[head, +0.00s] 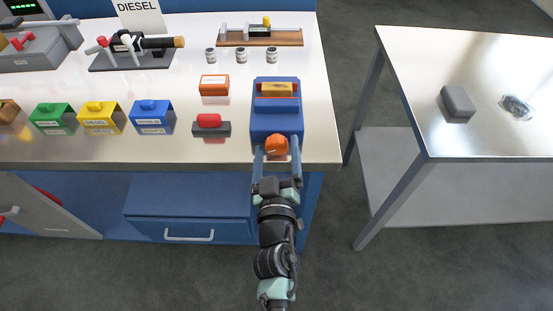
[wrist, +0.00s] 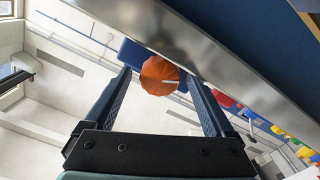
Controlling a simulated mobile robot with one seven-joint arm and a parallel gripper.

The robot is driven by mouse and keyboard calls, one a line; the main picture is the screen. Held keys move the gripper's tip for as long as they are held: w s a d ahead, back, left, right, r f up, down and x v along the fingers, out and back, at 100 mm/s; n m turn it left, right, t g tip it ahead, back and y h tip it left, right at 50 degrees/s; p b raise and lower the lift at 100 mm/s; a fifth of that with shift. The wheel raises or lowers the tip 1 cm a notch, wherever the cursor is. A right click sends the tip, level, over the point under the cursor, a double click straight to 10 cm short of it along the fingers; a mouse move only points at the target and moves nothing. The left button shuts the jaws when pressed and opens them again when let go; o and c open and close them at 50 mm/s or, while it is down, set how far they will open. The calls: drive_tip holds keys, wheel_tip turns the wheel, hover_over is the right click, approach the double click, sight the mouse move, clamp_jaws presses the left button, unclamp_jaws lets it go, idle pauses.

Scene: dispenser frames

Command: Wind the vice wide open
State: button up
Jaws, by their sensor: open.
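The blue vice (head: 277,122) stands at the front right of the steel bench, with a yellow-brown block (head: 279,89) between its jaws. Its orange round knob (head: 277,145) faces the bench's front edge. My gripper (head: 277,152) is open, with one finger on each side of the knob. I cannot tell whether either finger touches the knob.
Left of the vice are a red-topped dark block (head: 210,125), an orange box (head: 214,85) and blue (head: 152,112), yellow (head: 101,117) and green (head: 52,117) holders. Small cups (head: 242,55) stand behind. A side table (head: 470,80) at right holds a grey block (head: 457,104). A floor gap separates the tables.

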drive_tip(key=s+b, duration=0.1)
drive_tip(key=s, duration=1.2)
drive_tip(key=shift+b, duration=0.3)
drive_tip(key=w+m, duration=0.1)
drive_tip(key=w, duration=0.3)
drive_tip(key=w+m+p, duration=0.1)
drive_tip(key=w+m, duration=0.1)
drive_tip(key=w, duration=0.2)
drive_tip(key=w+m+p, duration=0.1)
drive_tip(key=w+m, duration=0.1)
drive_tip(key=w, duration=0.2)
drive_tip(key=shift+w+r, duration=0.15)
drive_tip(key=shift+w, duration=0.05)
drive_tip(key=shift+c, duration=0.3)
drive_tip(key=c, duration=1.3)
